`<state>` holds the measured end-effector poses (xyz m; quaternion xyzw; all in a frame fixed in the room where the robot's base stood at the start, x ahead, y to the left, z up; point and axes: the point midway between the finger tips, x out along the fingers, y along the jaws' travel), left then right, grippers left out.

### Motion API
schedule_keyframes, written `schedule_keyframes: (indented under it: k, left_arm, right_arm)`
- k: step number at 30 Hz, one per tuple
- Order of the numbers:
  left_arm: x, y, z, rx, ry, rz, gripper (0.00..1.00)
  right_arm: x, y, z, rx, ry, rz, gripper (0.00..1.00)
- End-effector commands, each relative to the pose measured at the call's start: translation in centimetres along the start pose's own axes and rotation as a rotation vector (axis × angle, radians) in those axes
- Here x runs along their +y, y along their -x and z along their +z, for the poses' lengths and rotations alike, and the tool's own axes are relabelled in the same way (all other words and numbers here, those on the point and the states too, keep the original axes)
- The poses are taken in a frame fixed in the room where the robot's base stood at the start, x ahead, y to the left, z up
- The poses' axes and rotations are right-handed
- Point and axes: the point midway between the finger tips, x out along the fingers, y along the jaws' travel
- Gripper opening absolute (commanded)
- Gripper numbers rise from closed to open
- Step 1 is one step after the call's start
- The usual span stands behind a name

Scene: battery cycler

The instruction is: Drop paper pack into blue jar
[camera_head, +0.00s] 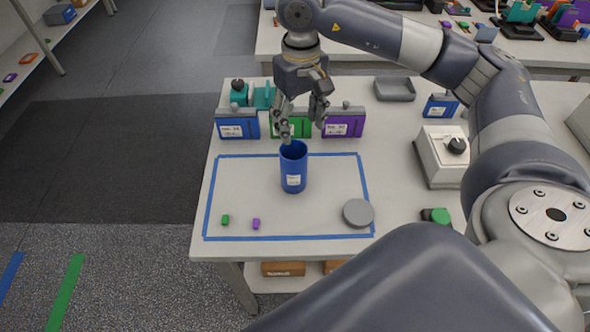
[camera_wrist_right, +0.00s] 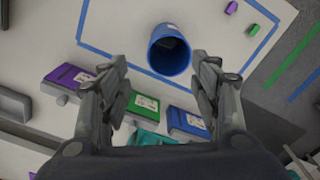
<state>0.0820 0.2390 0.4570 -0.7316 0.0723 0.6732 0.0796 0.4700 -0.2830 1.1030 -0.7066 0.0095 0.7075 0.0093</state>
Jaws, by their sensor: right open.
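The blue jar (camera_head: 293,170) stands upright and open inside the blue-taped area of the table; its label faces the front. In the right wrist view the jar (camera_wrist_right: 169,50) shows a dark inside, and I cannot make out any contents. My right gripper (camera_head: 302,128) is open, above and just behind the jar, with its fingers spread. In the wrist view nothing shows between the fingertips (camera_wrist_right: 162,65). I cannot pick out a paper pack in either view. My left gripper is not in view.
A grey round lid (camera_head: 358,213), a small green piece (camera_head: 225,220) and a purple piece (camera_head: 256,224) lie inside the tape. Blue (camera_head: 237,125), green (camera_head: 298,125) and purple (camera_head: 343,123) labelled boxes stand behind it. A white device with a black knob (camera_head: 441,157) stands right.

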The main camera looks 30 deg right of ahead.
Motion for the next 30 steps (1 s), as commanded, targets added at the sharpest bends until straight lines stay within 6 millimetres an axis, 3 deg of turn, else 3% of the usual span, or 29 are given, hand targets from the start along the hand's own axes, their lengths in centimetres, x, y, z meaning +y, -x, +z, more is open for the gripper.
schedule_keyframes:
  k: [5,13,21,30]
  left_arm:
    - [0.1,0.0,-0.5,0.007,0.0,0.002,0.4]
    - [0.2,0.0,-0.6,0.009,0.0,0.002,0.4]
    - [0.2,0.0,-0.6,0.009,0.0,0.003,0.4]
    - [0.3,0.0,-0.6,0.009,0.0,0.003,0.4]
  right_arm:
    - [-0.1,2.8,-0.1,0.006,0.0,-0.003,0.57]
    - [-0.1,9.2,-0.1,0.008,0.001,-0.002,0.57]
    - [0.0,11.3,-0.1,0.003,0.0,0.0,0.57]
    - [0.0,11.7,0.0,0.0,0.0,-0.001,0.57]
